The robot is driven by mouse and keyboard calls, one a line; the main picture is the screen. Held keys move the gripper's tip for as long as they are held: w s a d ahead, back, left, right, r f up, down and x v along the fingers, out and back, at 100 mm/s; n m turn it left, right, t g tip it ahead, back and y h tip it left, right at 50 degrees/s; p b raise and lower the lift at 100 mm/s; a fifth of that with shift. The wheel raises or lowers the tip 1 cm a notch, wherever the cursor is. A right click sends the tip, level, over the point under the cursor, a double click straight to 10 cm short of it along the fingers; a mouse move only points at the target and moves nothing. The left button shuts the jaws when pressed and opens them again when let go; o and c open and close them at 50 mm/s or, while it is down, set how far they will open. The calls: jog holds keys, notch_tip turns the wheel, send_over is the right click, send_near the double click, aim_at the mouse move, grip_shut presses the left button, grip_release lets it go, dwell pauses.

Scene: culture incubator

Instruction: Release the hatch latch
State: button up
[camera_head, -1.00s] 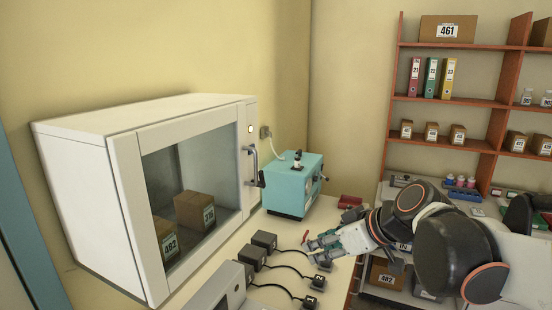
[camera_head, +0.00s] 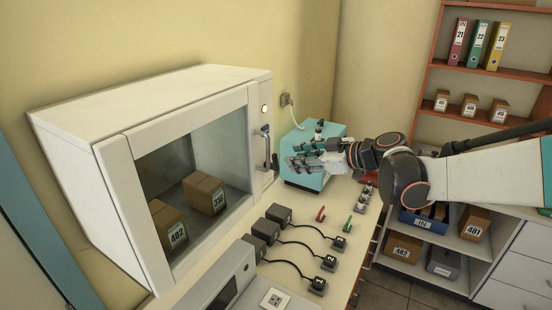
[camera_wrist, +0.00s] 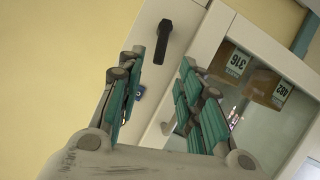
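The white incubator (camera_head: 150,102) stands on the left of the bench with its glass-fronted hatch (camera_head: 128,205) closed. A dark latch lever (camera_head: 275,162) and a handle (camera_head: 266,140) are on its right front edge. In the wrist view a black lever (camera_wrist: 164,41) hangs on the white front panel, beyond and between my fingers. My gripper (camera_head: 293,157) is open and empty, just right of the latch and in front of the teal device. It also shows in the wrist view (camera_wrist: 160,68), with its fingers spread and apart from the lever.
Boxes marked 482 (camera_head: 170,228) and 316 (camera_head: 205,193) sit behind the glass. The teal device (camera_head: 304,181) stands close behind my gripper. Several black plugs with cables (camera_head: 318,286) lie on the bench (camera_head: 330,222). Shelves (camera_head: 470,70) stand at the right.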

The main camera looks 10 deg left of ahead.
aim_at(277, 159)
jog(key=x, duration=0.9)
jog(key=shift+w+a+f, duration=0.1)
jog(key=shift+a, duration=0.1)
grip_shut()
